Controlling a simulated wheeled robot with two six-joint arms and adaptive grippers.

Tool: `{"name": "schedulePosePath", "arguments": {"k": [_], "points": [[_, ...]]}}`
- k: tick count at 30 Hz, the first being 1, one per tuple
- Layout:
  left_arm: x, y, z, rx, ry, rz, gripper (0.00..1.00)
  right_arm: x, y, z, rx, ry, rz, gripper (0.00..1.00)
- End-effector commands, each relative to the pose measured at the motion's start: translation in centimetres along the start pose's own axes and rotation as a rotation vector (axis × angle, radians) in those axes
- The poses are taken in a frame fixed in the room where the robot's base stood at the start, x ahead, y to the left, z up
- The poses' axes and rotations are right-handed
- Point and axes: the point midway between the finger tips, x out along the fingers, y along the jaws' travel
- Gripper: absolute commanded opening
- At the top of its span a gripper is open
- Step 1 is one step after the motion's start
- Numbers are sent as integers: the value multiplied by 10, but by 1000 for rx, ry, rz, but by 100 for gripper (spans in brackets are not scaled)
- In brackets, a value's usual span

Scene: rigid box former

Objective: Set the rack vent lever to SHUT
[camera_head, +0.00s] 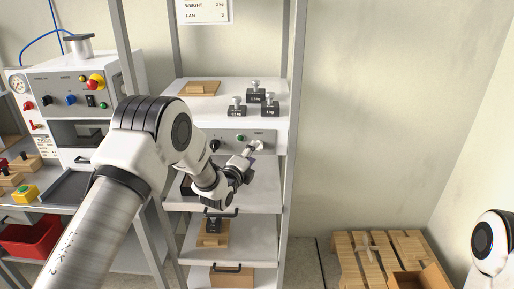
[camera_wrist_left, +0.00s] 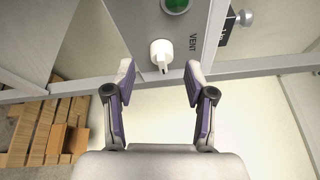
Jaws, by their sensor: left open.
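The rack vent lever (camera_wrist_left: 161,52) is a white round knob with a short handle, beside the VENT label on the grey panel (camera_head: 228,141). In the head view the lever (camera_head: 259,146) is at the panel's right end, partly behind my gripper. My left gripper (camera_head: 247,158) is just in front of it. In the wrist view the two fingers (camera_wrist_left: 159,75) are apart and empty, with the lever between and just beyond their tips, not visibly touched. I cannot read the lever's SHUT mark. My right gripper is out of view.
A green button (camera_wrist_left: 175,4) sits close to the lever on the panel. Weights (camera_head: 254,92) and a wooden board (camera_head: 200,88) rest on the shelf above. Rack posts (camera_head: 293,110) flank the panel. A pallet (camera_head: 380,255) stands on the floor at right.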

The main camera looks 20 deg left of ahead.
Motion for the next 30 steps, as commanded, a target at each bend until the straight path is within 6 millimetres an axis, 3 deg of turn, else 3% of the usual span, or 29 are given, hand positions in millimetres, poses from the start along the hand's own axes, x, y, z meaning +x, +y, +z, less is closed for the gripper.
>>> {"name": "schedulePosePath", "arguments": {"k": [1,6,14,17,19,30], "points": [[10,-4,0,1,1,-1,55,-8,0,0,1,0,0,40],[32,-1,0,0,1,2,55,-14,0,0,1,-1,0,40],[36,1,-1,-1,1,3,55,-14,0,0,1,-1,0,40],[36,1,-1,-1,1,3,26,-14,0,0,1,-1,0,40],[36,1,-1,-1,1,3,2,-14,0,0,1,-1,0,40],[36,4,-1,-18,1,-3,0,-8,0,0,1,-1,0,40]]}}
